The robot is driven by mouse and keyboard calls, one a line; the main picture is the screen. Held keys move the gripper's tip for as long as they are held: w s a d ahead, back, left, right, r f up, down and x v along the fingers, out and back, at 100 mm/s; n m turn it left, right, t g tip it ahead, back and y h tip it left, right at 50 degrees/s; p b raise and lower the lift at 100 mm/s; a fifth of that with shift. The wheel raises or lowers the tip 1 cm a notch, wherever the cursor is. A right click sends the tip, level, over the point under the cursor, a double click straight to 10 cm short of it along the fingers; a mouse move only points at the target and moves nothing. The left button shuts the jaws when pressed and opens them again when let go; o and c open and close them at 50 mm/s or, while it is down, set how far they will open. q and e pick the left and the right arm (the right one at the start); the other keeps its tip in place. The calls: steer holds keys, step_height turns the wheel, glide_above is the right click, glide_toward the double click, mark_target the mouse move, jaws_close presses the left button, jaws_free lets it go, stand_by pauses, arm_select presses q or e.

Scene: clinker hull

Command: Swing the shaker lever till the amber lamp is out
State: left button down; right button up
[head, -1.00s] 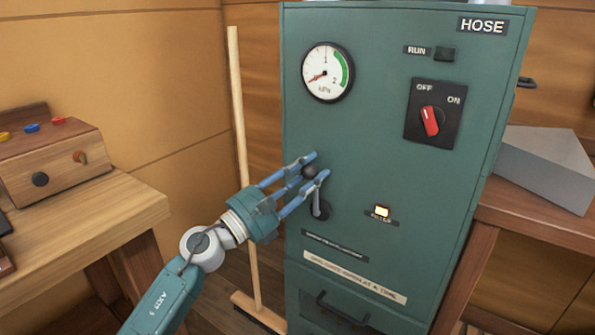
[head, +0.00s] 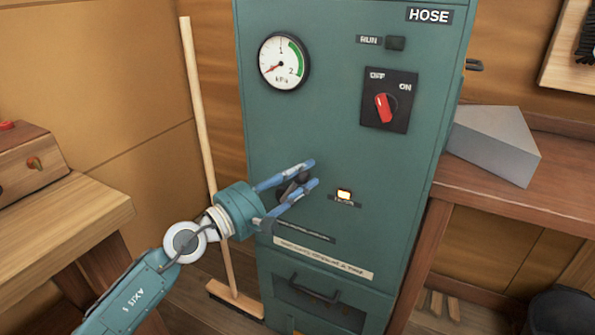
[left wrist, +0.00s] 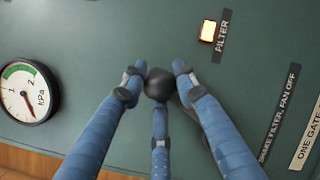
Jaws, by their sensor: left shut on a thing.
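The shaker lever's dark ball knob (left wrist: 158,84) sits between the blue fingers of my left gripper (head: 313,173), which is shut on it at the green cabinet's front. In the head view the fingers hide much of the lever and its pivot. The amber lamp (head: 344,194) glows just right of the fingertips. In the left wrist view the lamp (left wrist: 208,31), labelled FILTER, is also lit. My right gripper is not in view.
The green cabinet (head: 340,130) carries a gauge (head: 284,61) with its needle low and a red rotary switch (head: 384,106). A drawer handle (head: 315,289) is below. A broom (head: 198,110) leans at the left; a grey wedge block (head: 495,145) lies on the right bench.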

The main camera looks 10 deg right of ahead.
arm_select(q)
steer(key=shift+f, duration=0.5)
steer(key=c, duration=1.6)
jaws_free()
steer(key=shift+o, duration=1.3)
steer(key=shift+w+r, duration=0.1)
steer(key=shift+r, duration=0.05)
steer(key=shift+r, duration=0.1)
steer(key=shift+a, duration=0.15)
steer(key=v, duration=1.1)
steer(key=shift+s+a, duration=0.25)
steer(key=shift+s, duration=0.05)
